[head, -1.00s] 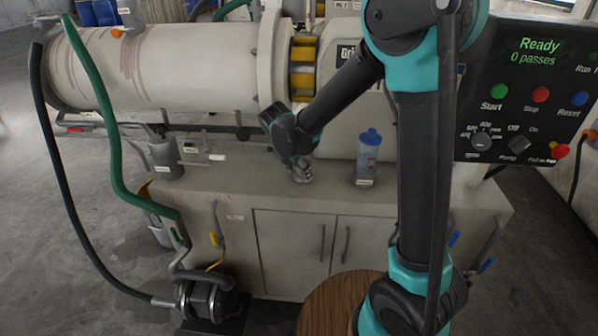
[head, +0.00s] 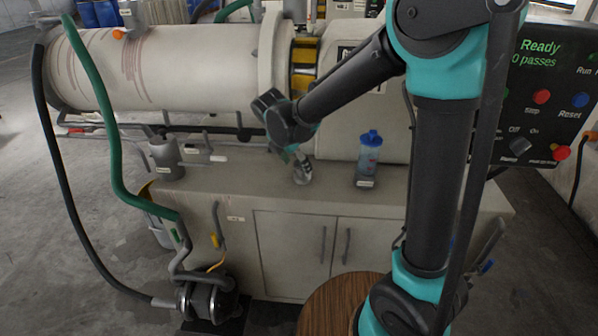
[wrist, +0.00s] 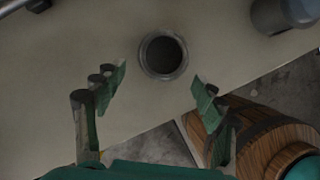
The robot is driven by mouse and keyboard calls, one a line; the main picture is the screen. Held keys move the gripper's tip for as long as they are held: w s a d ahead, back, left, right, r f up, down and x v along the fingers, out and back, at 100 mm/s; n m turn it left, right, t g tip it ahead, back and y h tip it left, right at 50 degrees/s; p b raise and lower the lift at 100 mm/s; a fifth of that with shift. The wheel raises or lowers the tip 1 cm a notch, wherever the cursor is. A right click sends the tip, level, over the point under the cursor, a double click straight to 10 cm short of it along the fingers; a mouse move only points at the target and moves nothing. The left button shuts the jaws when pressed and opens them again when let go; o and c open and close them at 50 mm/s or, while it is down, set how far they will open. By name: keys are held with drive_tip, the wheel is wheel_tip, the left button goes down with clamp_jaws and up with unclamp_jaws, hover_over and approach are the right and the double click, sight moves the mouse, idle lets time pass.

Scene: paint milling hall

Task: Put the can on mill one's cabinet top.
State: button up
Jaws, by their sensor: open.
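A small metallic can (head: 303,174) stands on the pale cabinet top (head: 235,190) of the mill, near the middle. In the wrist view the can (wrist: 163,54) shows from above as a dark round opening with a grey rim, beyond the fingertips. My gripper (head: 292,153) is just above and slightly left of the can in the head view, partly overlapping it. In the wrist view my gripper (wrist: 160,82) is open, its green-padded fingers spread apart with nothing held between them. I cannot read which mill number this is.
A clear blue-capped bottle (head: 368,160) stands right of the can. A grey labelled vessel (head: 165,158) stands at the cabinet's left end. The big mill drum (head: 165,68) lies behind. A control panel (head: 548,95) reads Ready. Hoses (head: 100,115) hang at left.

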drive_tip(key=v, duration=0.7)
drive_tip(key=s+d+f+m, duration=0.1)
drive_tip(key=d+f+m, duration=0.1)
drive_tip(key=d+m, duration=0.2)
drive_tip(key=s+d+f+m+y, duration=0.1)
drive_tip(key=s+d+m, duration=0.1)
drive_tip(key=d+m, duration=0.3)
drive_tip(key=s+d+f+m, duration=0.2)
drive_tip(key=d+m, duration=0.2)
drive_tip(key=d, duration=0.3)
drive_tip(key=shift+d+f+y, duration=0.3)
drive_tip(key=shift+d, duration=0.1)
drive_tip(key=s+d+f+m+y, duration=0.1)
drive_tip(key=s+d+f+m, duration=0.6)
drive_tip(key=m, duration=0.8)
drive_tip(key=s+d, duration=0.3)
drive_tip(key=shift+s+t, duration=0.2)
drive_tip(key=shift+t, duration=0.2)
